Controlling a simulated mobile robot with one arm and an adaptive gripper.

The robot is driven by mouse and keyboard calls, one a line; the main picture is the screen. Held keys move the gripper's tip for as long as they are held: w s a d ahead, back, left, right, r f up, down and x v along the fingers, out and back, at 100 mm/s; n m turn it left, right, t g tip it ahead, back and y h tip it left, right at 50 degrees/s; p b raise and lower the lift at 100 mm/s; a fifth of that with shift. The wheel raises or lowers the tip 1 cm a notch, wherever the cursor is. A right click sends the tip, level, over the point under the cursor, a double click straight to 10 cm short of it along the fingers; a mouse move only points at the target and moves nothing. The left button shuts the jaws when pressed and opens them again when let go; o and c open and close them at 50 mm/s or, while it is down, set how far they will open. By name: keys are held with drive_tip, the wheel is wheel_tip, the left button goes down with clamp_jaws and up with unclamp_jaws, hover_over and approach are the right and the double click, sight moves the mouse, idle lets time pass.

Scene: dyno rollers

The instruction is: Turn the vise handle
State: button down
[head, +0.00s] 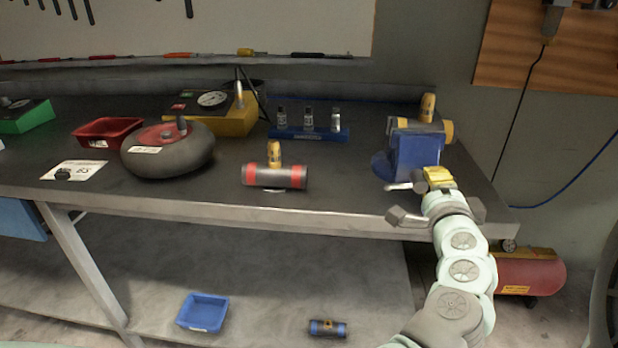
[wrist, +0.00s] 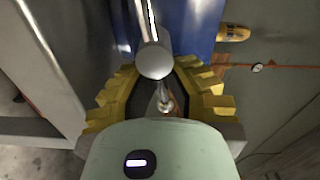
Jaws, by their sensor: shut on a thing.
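The blue vise (head: 415,155) stands at the right end of the workbench and fills the top of the wrist view (wrist: 190,25). Its metal handle (head: 400,186) sticks out at the front, low on the vise. My gripper (head: 438,178) is at the front of the vise with its yellow fingers at the handle. In the wrist view my gripper (wrist: 165,92) has a finger on each side of the handle (wrist: 165,104) and is shut on it. The round grey screw end (wrist: 153,60) sits just beyond the fingers. The exact finger contact is partly hidden.
The workbench (head: 335,208) has its front edge just left of my arm. A grey and red cylinder (head: 275,177), a blue bottle rack (head: 308,134) and a round grey weight (head: 168,152) stand left of the vise. A red tank (head: 530,275) lies below at right.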

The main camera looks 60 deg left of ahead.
drive_tip(key=shift+s+a+f, duration=0.1)
drive_tip(key=shift+s+a, duration=0.05)
drive_tip(key=c, duration=1.1)
unclamp_jaws()
drive_tip(key=shift+s, duration=0.2)
drive_tip(key=o, duration=0.3)
drive_tip(key=shift+w, duration=0.15)
drive_tip(key=shift+o, duration=0.2)
drive_tip(key=v, duration=0.7)
drive_tip(key=shift+s+d, duration=0.2)
drive_tip(key=shift+d, duration=0.05)
drive_tip(key=shift+o, duration=0.3)
